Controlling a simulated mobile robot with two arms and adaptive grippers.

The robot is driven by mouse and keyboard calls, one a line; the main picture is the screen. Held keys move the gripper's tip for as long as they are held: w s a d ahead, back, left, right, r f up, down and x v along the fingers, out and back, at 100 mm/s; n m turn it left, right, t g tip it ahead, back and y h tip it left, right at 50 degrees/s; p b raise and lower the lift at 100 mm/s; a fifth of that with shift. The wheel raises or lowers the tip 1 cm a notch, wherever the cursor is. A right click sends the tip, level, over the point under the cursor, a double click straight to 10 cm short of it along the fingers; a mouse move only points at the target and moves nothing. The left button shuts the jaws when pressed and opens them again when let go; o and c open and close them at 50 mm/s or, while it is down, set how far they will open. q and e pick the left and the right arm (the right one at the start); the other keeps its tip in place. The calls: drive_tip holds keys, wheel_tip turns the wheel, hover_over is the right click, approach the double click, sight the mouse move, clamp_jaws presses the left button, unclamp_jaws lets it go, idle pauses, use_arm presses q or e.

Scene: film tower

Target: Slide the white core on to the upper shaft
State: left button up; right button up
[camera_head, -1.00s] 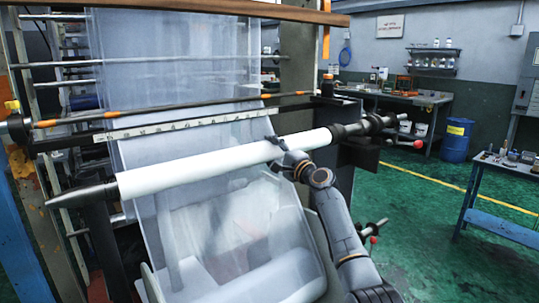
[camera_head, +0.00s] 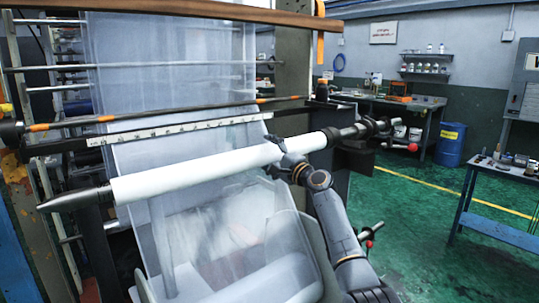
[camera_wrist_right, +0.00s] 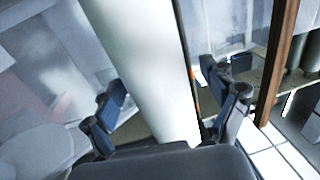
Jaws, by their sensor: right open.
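The white core (camera_head: 200,172) is a long tube sitting around the upper shaft (camera_head: 75,199). The shaft's dark pointed tip sticks out at the core's left end. At its right end the core lies close to the shaft's dark collars (camera_head: 335,134); I cannot tell whether they touch. My right gripper (camera_head: 279,147) is at the right part of the core. In the right wrist view the core (camera_wrist_right: 148,65) passes between the spread fingers of the right gripper (camera_wrist_right: 172,103), with a gap visible beside it. My left gripper is not in view.
Clear film (camera_head: 180,70) hangs behind the core and runs below it. A lower shaft end with a red knob (camera_head: 369,243) sticks out under the right arm. A blue-framed table (camera_head: 500,180) stands at the right. Green floor between is free.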

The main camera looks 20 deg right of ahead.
drive_tip(key=shift+f, duration=0.1)
drive_tip(key=shift+v, duration=4)
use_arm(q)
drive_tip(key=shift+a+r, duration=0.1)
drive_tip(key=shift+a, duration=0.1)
use_arm(e)
drive_tip(key=shift+d+r, duration=0.1)
drive_tip(key=shift+r, duration=0.15)
